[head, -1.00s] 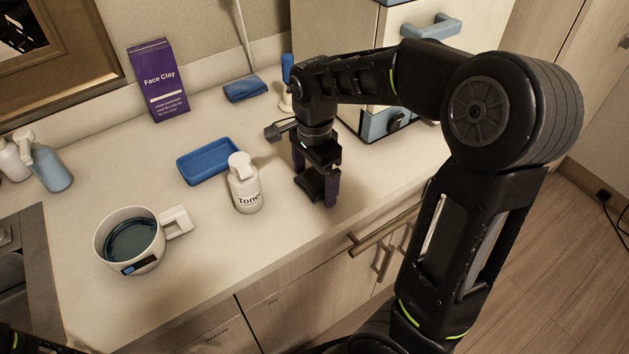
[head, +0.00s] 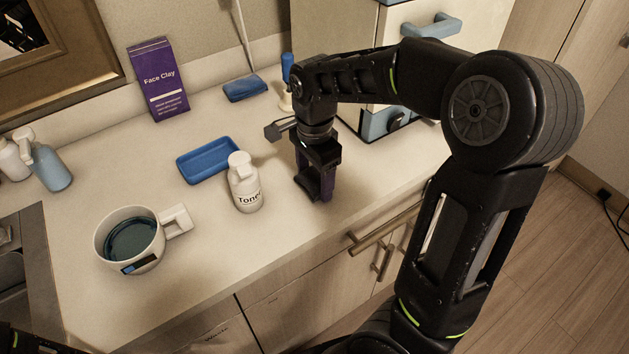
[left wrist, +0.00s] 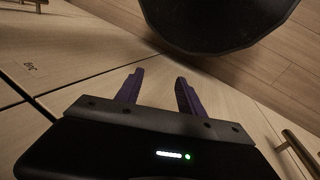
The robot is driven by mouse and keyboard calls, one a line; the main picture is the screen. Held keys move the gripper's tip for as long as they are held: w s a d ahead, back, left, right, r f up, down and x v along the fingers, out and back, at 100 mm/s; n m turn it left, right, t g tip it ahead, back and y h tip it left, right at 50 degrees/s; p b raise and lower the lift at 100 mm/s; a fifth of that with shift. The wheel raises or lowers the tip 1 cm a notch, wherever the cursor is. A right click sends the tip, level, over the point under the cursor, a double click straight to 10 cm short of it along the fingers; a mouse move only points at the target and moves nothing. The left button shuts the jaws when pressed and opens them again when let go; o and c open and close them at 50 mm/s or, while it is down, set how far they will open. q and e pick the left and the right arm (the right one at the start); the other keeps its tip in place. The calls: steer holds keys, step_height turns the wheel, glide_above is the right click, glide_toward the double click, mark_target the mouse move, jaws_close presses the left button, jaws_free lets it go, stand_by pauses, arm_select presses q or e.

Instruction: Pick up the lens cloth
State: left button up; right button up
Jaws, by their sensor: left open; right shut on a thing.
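My right gripper (head: 315,193) is low over the counter near its front edge, right of the toner bottle, pointing down. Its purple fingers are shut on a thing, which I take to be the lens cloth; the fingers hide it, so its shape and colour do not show. A folded blue cloth-like item (head: 245,88) lies at the back by the wall, apart from the gripper. My left gripper (left wrist: 160,80) shows in the left wrist view, open and empty, in front of the cabinet fronts.
The toner bottle (head: 244,185) and a blue tray (head: 181,168) stand left of my right gripper. A wax warmer pot (head: 104,238) is further left. The Face Clay box (head: 158,80) stands at the back. A white cabinet (head: 352,75) stands behind the arm.

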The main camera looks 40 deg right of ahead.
mark_target(315, 177)
steer(key=c, duration=0.5)
steer(key=shift+r, duration=0.1)
steer(key=shift+c, duration=0.2)
step_height(315, 177, up, 10)
steer(key=shift+f, duration=0.1)
stand_by(0.5)
